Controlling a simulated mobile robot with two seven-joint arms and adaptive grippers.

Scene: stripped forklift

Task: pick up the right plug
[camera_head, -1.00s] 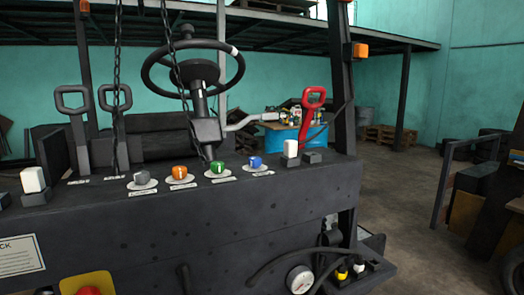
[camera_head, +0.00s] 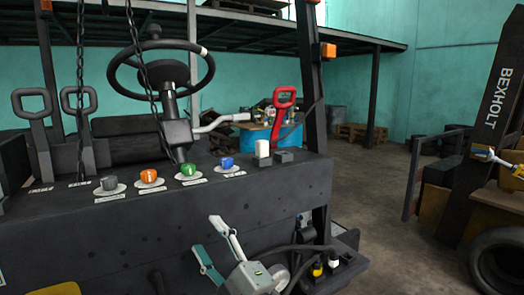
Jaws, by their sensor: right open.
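Two small dark plugs stand on a black ledge at the lower right of the forklift. The left one has a yellow band (camera_head: 317,269); the right plug (camera_head: 333,262) has a white band and stands close beside it. Black cables run near them. My right gripper (camera_head: 205,234) is at the lower middle, in front of the forklift's dark panel. Its two fingers are spread, point up and left, and hold nothing. It is to the left of the plugs and apart from them. My left gripper is not in view.
A dark post marked BEXHOLT (camera_head: 492,105) stands at the right. Open floor (camera_head: 380,200) lies between.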

